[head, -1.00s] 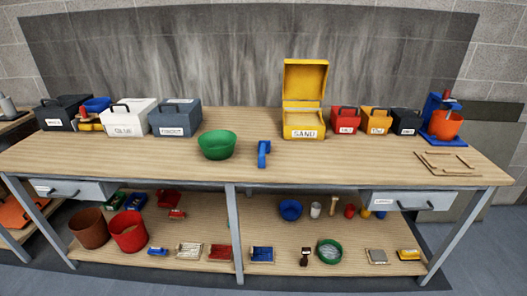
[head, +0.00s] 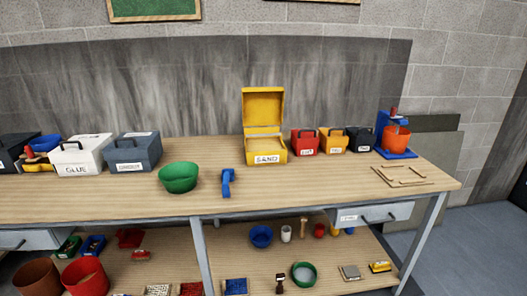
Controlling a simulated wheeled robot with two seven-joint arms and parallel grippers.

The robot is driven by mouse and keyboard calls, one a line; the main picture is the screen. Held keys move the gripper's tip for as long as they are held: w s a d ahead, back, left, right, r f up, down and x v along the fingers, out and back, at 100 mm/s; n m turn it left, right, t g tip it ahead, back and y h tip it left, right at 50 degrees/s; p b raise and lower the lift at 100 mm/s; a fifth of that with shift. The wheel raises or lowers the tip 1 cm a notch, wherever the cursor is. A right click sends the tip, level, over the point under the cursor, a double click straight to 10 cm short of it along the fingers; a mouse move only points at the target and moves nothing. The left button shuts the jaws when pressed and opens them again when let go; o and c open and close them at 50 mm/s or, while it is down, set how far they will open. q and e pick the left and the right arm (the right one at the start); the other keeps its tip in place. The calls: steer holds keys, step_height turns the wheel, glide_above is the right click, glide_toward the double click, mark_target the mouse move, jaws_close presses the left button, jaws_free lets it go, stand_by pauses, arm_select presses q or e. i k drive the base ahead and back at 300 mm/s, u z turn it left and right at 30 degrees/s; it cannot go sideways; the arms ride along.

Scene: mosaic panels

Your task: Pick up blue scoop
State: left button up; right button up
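The blue scoop (head: 227,183) rests on the wooden tabletop near its front edge. It is between the green bowl (head: 179,177) on its left and the open yellow SAND box (head: 266,150) behind it to the right. Nothing touches it. Neither of my grippers shows in the head view.
The workbench (head: 330,188) carries lidded boxes: white GLUE (head: 82,158), grey-blue GROUT (head: 133,155), red (head: 305,143), orange (head: 333,142) and black. An orange bucket (head: 396,139) in a blue stand and a thin wooden frame (head: 400,176) are at right. The lower shelf holds buckets and tools.

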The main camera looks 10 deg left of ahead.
mark_target(227, 176)
steer(key=k, duration=0.65)
steer(key=z, duration=0.5)
steer(key=i, duration=1.65)
steer(key=u, duration=0.4)
